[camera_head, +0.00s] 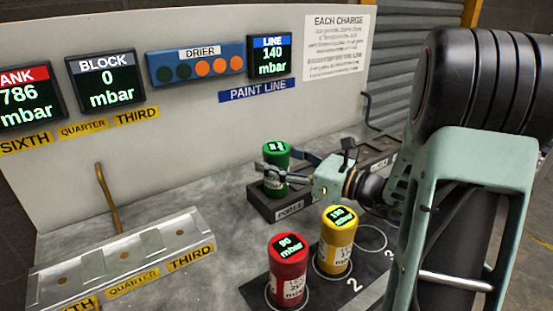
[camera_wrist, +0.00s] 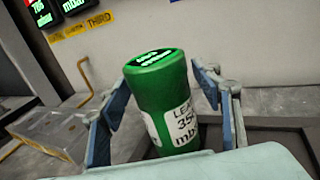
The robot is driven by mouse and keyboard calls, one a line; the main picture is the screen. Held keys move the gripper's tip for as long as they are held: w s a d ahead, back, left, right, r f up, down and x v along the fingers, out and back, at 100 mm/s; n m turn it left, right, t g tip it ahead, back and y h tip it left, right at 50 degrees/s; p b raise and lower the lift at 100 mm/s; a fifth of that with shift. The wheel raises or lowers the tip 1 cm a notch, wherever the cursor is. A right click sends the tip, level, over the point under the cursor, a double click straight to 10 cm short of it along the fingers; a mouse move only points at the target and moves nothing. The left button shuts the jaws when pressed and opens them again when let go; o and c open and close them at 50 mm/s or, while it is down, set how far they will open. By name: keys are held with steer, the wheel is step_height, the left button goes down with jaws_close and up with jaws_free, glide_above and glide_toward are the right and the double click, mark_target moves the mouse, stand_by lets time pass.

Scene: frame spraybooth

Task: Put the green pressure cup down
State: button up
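The green pressure cup (camera_head: 276,181) stands upright at the dark block marked PORT (camera_head: 289,209), in front of the grey panel. My gripper (camera_head: 279,163) reaches in from the right, with its fingers around the cup. In the wrist view, the green cup (camera_wrist: 160,98) is between the two fingers of my gripper (camera_wrist: 158,73). Gaps show between the cup and both fingers, so the gripper looks open. The cup's white label faces the wrist camera. Its base is partly hidden, so I cannot tell how it sits in the port.
A red cup (camera_head: 287,272) and a yellow cup (camera_head: 336,245) stand on a dark numbered mat (camera_head: 256,292); a ringed spot (camera_head: 370,238) there is empty. A clear-topped tray (camera_head: 120,262) lies at left. The LINE display (camera_head: 271,55) reads 140 mbar.

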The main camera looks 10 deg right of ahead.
steer(key=shift+r, duration=0.15)
steer(key=p+v, duration=0.1)
steer(key=v, duration=1.1)
steer(key=shift+w+r, duration=0.1)
